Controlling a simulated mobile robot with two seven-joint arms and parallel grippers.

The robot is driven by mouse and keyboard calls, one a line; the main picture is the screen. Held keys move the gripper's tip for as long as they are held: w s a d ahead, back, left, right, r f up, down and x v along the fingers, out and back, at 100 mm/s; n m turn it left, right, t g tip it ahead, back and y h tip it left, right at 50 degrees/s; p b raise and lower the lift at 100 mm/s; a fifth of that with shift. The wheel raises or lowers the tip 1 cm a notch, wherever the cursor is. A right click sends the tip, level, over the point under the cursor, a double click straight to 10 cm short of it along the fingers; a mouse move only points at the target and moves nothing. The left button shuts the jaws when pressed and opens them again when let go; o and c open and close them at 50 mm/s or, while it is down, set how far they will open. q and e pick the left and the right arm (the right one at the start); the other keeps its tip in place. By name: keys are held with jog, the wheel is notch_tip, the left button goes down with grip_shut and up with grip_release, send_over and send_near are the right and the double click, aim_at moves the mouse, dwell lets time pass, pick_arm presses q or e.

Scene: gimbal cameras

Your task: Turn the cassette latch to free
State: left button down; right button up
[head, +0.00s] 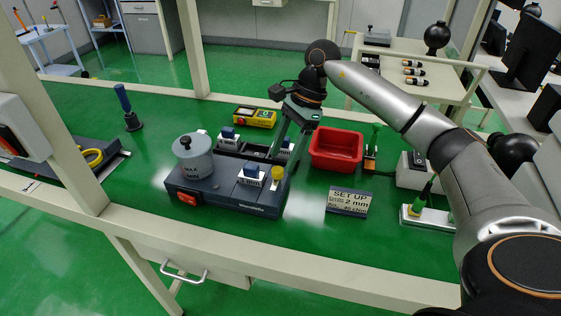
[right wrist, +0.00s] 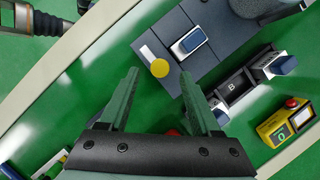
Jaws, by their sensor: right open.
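The dark grey bench device (head: 225,203) stands on the green bench top. A yellow round-topped knob (head: 277,173) is at its right front corner, beside a blue-topped white block (head: 251,173). I cannot tell for sure which part is the cassette latch. My right gripper (head: 283,158) is open, its green fingers pointing down near the knob. In the right wrist view, the yellow knob (right wrist: 160,68) appears between the tips of my right gripper (right wrist: 160,76), with no visible contact. The blue-topped block (right wrist: 189,41) is just beyond. My left gripper is not seen.
A grey cylindrical weight (head: 193,160) sits on the device's left. A red tray (head: 336,150) is right of the gripper, and a "SET UP 2 mm" sign (head: 348,201) stands in front. A yellow box (head: 255,118) is behind.

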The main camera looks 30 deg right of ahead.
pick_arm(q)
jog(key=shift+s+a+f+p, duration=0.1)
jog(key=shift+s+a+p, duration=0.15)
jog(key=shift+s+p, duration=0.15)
pick_arm(e)
jog(key=v, duration=0.9)
jog(key=shift+r, duration=0.2)
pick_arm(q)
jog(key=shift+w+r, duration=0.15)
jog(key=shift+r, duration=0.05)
pick_arm(e)
jog(key=shift+f, duration=0.1)
